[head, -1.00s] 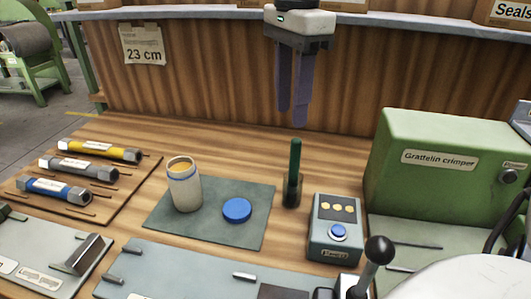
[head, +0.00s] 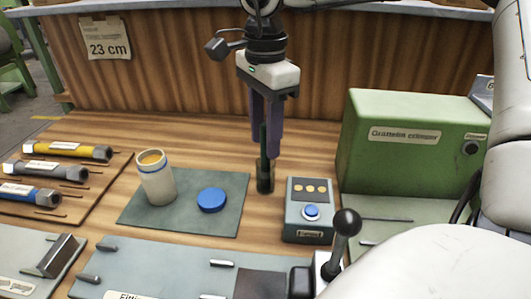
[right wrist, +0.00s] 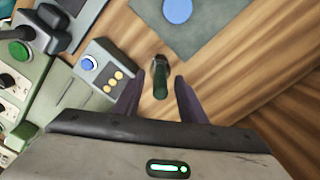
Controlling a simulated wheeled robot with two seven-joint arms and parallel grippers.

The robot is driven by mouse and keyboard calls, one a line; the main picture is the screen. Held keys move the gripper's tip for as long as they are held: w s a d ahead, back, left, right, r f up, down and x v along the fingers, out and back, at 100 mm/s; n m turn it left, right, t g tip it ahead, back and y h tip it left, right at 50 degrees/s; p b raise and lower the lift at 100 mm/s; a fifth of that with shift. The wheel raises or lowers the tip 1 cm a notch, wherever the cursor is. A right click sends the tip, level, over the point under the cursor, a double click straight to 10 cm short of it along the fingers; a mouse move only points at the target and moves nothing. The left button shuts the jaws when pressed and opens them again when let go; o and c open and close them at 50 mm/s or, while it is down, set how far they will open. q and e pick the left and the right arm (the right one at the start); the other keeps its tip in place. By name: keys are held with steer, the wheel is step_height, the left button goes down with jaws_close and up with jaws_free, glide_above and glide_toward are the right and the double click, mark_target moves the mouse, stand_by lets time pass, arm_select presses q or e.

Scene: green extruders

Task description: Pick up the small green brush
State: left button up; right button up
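The small green brush (head: 263,146) stands upright in a dark cup-like holder (head: 265,182) on the wooden table, right of the mat. My right gripper (head: 265,138) points down over it, its two purple fingers around the upper handle. In the right wrist view the brush (right wrist: 160,84) lies between the fingers of the right gripper (right wrist: 158,84), with a gap on each side, so the gripper is open. One finger partly hides the handle in the head view. My left gripper is not in view.
A grey-green mat (head: 225,222) carries a white jar (head: 156,180) and a blue lid (head: 212,200). A control box (head: 308,222) with a blue button stands close right of the holder. The green crimper (head: 400,165) is farther right. A wooden back panel (head: 180,75) rises behind.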

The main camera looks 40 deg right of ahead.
jaws_close()
